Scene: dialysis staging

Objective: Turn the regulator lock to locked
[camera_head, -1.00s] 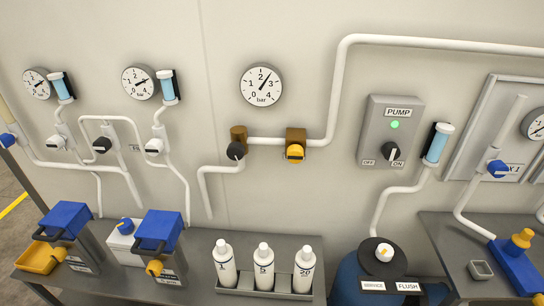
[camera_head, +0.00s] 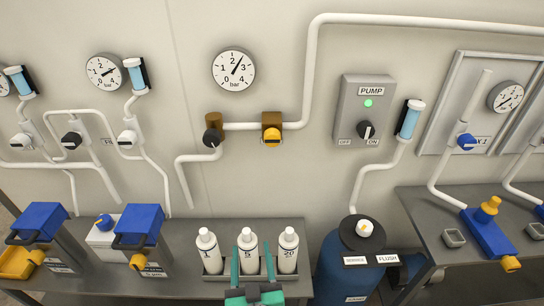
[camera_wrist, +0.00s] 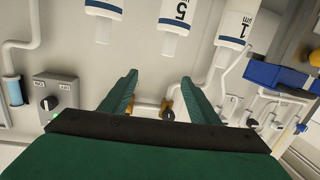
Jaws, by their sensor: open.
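On the wall below the middle gauge (camera_head: 234,69), a black knob (camera_head: 213,137) and an orange-yellow knob (camera_head: 272,138) sit on two brass bodies on the white pipe. I cannot tell which is the regulator lock. The orange knob's dark bar lies about level. My green gripper (camera_head: 252,266) is low in the head view, in front of the bottle rack, below and apart from both knobs. In the upside-down wrist view its fingers (camera_wrist: 159,98) are open and empty. The black knob (camera_wrist: 168,116) shows beyond them, and the other brass fitting is partly hidden by the left finger.
White bottles (camera_head: 247,250) stand close around my gripper on the grey bench (camera_head: 185,238). The pump box (camera_head: 370,110), with a green light, is on the wall to the right. A blue tank (camera_head: 338,275) stands right of the bench. The wall below the knobs is mostly clear.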

